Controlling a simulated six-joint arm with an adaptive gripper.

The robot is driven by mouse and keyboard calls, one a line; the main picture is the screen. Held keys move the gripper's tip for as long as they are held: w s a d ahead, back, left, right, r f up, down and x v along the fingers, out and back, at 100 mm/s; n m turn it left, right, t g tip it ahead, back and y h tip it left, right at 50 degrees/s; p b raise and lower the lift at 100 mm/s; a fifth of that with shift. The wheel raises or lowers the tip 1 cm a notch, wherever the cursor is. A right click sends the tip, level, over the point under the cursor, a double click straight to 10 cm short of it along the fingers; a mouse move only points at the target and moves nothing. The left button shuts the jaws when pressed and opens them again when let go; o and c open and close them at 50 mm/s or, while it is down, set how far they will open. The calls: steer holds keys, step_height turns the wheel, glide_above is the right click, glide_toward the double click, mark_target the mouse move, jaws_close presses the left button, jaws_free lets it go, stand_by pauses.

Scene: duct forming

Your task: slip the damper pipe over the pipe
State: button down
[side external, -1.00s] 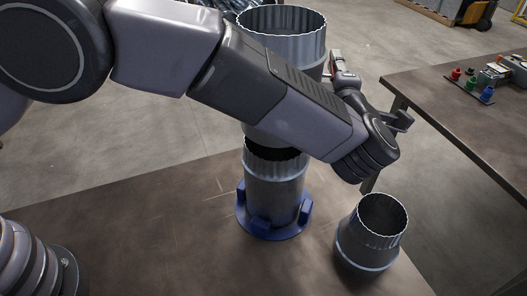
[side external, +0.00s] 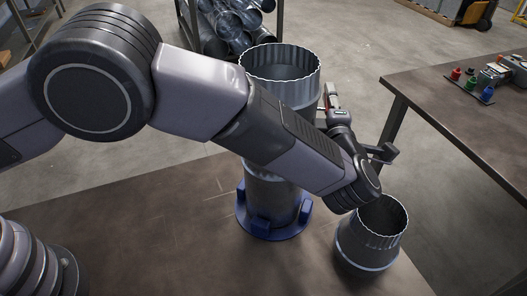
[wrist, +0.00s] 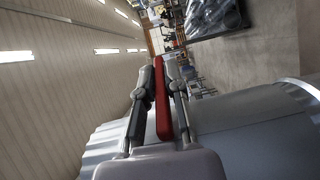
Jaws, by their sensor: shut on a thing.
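The damper pipe (side external: 285,92) is a wide grey metal tube with a crimped top rim, upright above the fixed pipe (side external: 268,205). That pipe stands upright in a blue round holder (side external: 270,230). The damper pipe's lower end is down at the pipe's top. My arm covers much of this joint, so I cannot tell how far it is around the pipe. My gripper (side external: 334,100) is at the damper pipe's right side. In the wrist view my gripper (wrist: 164,80) is shut on the red handle (wrist: 163,112) of the damper pipe (wrist: 250,125).
A tapered crimped pipe piece (side external: 370,237) stands on the brown table (side external: 150,235) at the right, close under my wrist. A second table (side external: 465,105) with small coloured parts is at the right. A rack of pipes (side external: 228,22) stands behind.

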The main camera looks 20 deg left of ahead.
stand_by(0.3)
steer(key=c, duration=1.1)
jaws_free()
